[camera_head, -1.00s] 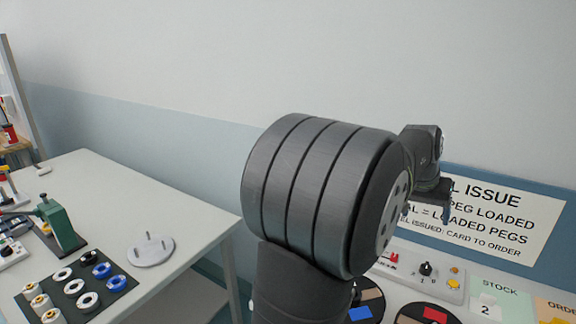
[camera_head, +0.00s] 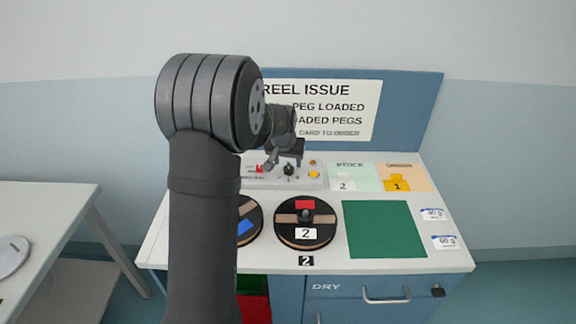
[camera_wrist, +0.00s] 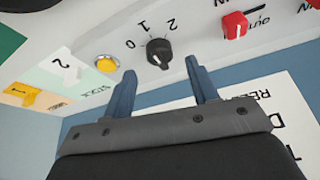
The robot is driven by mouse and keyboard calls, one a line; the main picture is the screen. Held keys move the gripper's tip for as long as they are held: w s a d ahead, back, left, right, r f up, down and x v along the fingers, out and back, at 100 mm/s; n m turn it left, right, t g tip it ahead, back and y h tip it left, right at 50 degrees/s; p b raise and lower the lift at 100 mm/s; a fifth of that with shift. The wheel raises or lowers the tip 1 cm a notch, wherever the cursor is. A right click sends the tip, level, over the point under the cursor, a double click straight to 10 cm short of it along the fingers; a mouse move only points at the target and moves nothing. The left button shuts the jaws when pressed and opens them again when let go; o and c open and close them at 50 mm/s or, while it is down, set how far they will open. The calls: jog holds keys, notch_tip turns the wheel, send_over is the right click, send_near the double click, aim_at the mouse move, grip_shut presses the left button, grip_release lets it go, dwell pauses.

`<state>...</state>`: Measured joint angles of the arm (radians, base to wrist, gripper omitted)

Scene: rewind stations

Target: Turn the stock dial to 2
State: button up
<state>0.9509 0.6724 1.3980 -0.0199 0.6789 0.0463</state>
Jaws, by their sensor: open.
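The stock dial is a black knob (camera_wrist: 158,52) on the pale control panel (camera_head: 312,184), with 0, 1 and 2 printed around it. Which number its pointer marks is not clear. The dial also shows small in the head view (camera_head: 289,170). My gripper (camera_wrist: 161,69) is open, its two blue-grey fingers on either side of the dial in the wrist view. The fingertips look close to the knob but apart from it. In the head view my gripper (camera_head: 285,162) hangs just over the panel, partly hidden by my arm.
A yellow button (camera_wrist: 106,64) and a red switch (camera_wrist: 235,25) flank the dial. A white 2 card (camera_head: 345,184) and yellow 1 card (camera_head: 397,184) stand right of the panel. Round reel plates (camera_head: 318,218) and a green mat (camera_head: 385,229) lie in front. A sign board (camera_head: 410,110) rises behind.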

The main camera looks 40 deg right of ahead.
aim_at(287, 166)
jog(key=shift+x, duration=1.85)
jog(key=c, duration=1)
jog(key=shift+m, duration=0.4)
jog(key=m+g, duration=0.1)
jog(key=m, duration=0.1)
jog(key=m+h, duration=0.1)
jog(key=m, duration=0.1)
jog(key=shift+w+m+g, duration=0.2)
jog(key=shift+m+g, duration=0.1)
jog(key=shift+g, duration=0.1)
jog(key=shift+w+m+g, duration=0.1)
jog(key=shift+m+g, duration=0.8)
jog(key=shift+m, duration=1.4)
